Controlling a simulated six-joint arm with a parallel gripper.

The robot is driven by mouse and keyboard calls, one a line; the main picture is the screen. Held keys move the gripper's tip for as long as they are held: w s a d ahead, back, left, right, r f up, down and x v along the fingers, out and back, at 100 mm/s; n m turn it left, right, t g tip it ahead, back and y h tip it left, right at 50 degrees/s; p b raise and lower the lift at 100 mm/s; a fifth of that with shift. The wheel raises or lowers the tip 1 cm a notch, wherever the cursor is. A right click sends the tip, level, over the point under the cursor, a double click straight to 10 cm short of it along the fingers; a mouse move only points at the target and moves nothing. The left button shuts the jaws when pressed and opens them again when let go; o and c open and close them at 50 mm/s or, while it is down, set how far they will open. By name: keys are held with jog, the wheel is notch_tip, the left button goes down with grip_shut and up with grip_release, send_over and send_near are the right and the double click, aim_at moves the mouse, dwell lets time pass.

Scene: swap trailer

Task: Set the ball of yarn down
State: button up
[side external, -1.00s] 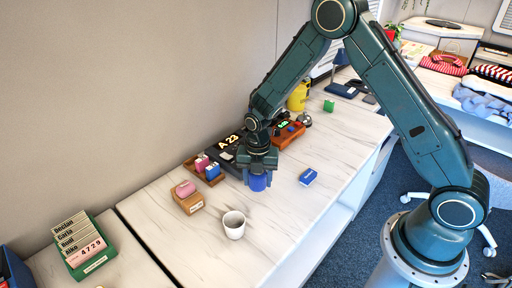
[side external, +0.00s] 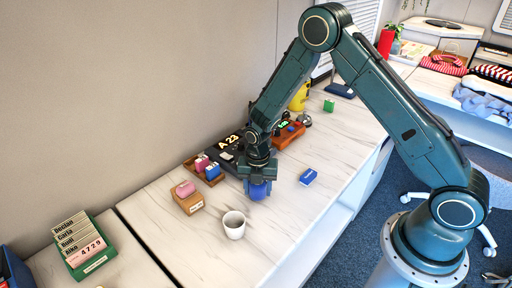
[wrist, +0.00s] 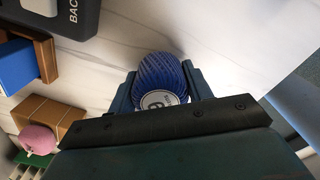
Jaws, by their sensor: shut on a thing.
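The ball of yarn (side external: 259,191) is blue and sits between the jaws of my gripper (side external: 259,179). In the wrist view the yarn (wrist: 158,78) shows its wound strands and a pale round label, with a finger on each side of it. My gripper is shut on it and points down at the marble counter (side external: 285,215). The ball is low over the counter, behind the white cup and right of the cardboard box. I cannot tell whether its underside touches the surface.
A white cup (side external: 234,225) stands in front. A cardboard box (side external: 190,203) with a pink item (side external: 185,188) is to the left. The counter between cup and blue box is clear.

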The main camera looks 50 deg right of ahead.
jog(key=shift+f, duration=0.15)
jog(key=o, duration=1)
jog(key=shift+c, duration=0.2)
jog(key=shift+r, duration=0.2)
notch_tip(320, 180, up, 12)
jog(key=shift+f, duration=0.1)
